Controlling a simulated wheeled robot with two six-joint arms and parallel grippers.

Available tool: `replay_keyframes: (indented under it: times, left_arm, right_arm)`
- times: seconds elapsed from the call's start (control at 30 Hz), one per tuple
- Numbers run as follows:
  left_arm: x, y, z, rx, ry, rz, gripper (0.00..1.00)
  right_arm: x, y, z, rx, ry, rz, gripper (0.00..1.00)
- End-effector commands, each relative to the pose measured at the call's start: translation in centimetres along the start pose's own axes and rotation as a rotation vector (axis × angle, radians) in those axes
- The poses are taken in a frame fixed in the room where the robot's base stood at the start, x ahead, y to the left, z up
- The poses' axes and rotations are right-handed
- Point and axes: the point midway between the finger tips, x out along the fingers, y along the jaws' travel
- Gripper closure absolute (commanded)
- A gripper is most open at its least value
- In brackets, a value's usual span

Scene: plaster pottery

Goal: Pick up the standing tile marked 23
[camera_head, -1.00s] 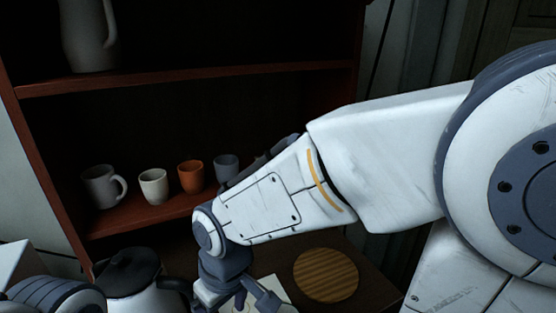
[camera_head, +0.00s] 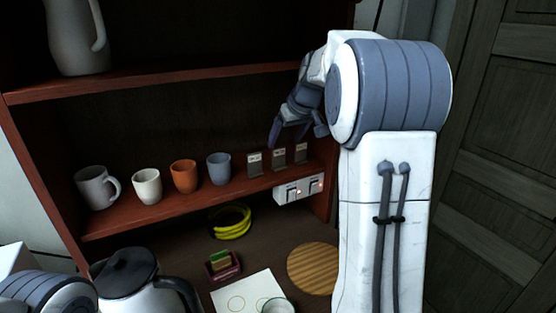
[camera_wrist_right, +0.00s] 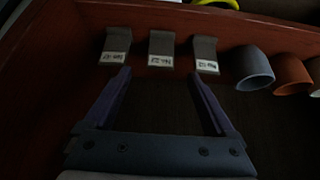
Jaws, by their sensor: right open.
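Three small grey standing tiles with white labels are on the lower shelf: a left one (camera_head: 254,165), a middle one (camera_head: 279,158) and a right one (camera_head: 301,154). The labels are too small and blurred to read surely, so I cannot tell which is 23. In the right wrist view the scene is turned over, with a left tile (camera_wrist_right: 116,44), a middle tile (camera_wrist_right: 161,48) and a right tile (camera_wrist_right: 205,54). My right gripper (camera_head: 297,136) is open and empty above the tiles; in its wrist view the fingertips (camera_wrist_right: 160,73) flank the middle tile without touching. My left gripper is out of view.
A blue mug (camera_head: 219,168), an orange mug (camera_head: 184,176), a white mug (camera_head: 146,186) and a grey mug (camera_head: 97,187) stand left of the tiles. A switch box (camera_head: 297,190) is under the shelf edge. The upper shelf (camera_head: 170,83) is overhead.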

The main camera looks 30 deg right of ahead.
Motion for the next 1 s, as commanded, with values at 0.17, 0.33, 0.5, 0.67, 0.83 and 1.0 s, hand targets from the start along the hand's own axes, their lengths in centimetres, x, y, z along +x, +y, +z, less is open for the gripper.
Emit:
replay_keyframes:
  times: [0.17,0.33,0.5,0.67,0.83,1.0]
  left_arm:
    - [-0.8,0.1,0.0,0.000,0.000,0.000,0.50]
    - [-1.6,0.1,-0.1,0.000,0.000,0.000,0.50]
    - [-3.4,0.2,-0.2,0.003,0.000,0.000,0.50]
    - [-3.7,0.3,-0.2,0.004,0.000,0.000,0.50]
    - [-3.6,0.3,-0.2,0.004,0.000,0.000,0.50]
    - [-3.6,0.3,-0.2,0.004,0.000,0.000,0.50]
  right_arm:
    - [2.2,-0.1,-0.1,0.000,-0.002,-0.002,0.10]
    - [3.4,-0.2,-0.1,0.000,-0.004,-0.003,0.10]
    - [6.0,-0.2,-0.3,0.000,-0.006,-0.004,0.10]
    - [7.7,-0.2,-0.2,0.000,-0.002,-0.001,0.10]
    - [8.0,-0.1,-0.1,0.000,0.000,-0.001,0.10]
    - [7.9,-0.1,-0.2,0.000,0.000,-0.001,0.48]
